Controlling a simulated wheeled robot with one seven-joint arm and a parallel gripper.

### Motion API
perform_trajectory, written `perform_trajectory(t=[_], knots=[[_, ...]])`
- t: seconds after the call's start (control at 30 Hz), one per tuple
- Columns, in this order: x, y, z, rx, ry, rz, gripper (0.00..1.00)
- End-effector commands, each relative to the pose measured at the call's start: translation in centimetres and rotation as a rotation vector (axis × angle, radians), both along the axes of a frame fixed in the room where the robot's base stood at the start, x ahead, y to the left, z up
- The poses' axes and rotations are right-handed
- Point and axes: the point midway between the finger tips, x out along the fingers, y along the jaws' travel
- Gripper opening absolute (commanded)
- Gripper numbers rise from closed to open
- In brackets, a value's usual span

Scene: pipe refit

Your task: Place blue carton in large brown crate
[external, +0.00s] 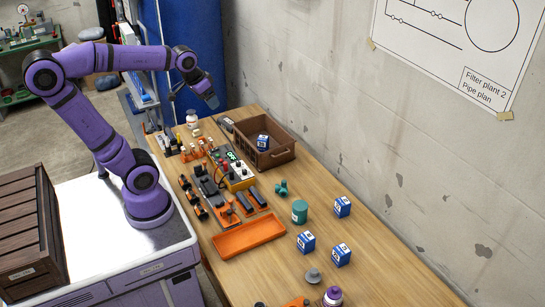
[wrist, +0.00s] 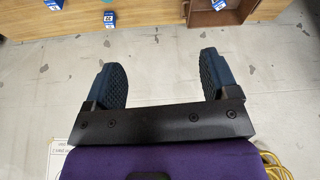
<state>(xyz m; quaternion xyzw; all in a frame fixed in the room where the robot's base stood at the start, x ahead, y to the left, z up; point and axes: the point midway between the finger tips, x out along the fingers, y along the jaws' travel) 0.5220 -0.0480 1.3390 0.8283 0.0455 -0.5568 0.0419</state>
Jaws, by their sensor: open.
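The brown crate (external: 280,156) stands at the back of the bench against the wall, with one blue carton (external: 263,142) inside it. Other blue cartons stand on the bench to the right: one near the wall (external: 342,207), one in front (external: 306,241), and one beside that (external: 342,255). My gripper (external: 211,100) is raised above the far end of the bench, left of the crate and touching nothing. In the wrist view my gripper (wrist: 160,75) has its fingers wide apart with nothing between them. Blue cartons (wrist: 109,20) show at that view's top edge.
A teal canister (external: 299,211), an orange tray (external: 247,236), tools and a meter (external: 236,172) crowd the bench. A purple-capped bottle (external: 332,297) stands at the near end. A dark slatted wooden crate (external: 27,228) is at far left. Wall (external: 330,110) borders the bench.

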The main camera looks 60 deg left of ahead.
Motion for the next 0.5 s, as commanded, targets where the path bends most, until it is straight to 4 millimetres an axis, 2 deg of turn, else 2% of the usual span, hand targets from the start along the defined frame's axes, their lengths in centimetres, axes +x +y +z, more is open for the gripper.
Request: perform_trajectory(t=[0.03, 0.2, 0.33, 0.5], knots=[[-1.8, -0.5, -0.1, 0.005, -0.018, -0.021, 0.80], [-6.3, -1.6, -1.1, 0.017, -0.052, -0.081, 0.80], [-8.4, -2.0, -1.9, 0.023, -0.068, -0.109, 0.80], [-9.3, -2.1, -2.3, 0.026, -0.074, -0.123, 0.80]])
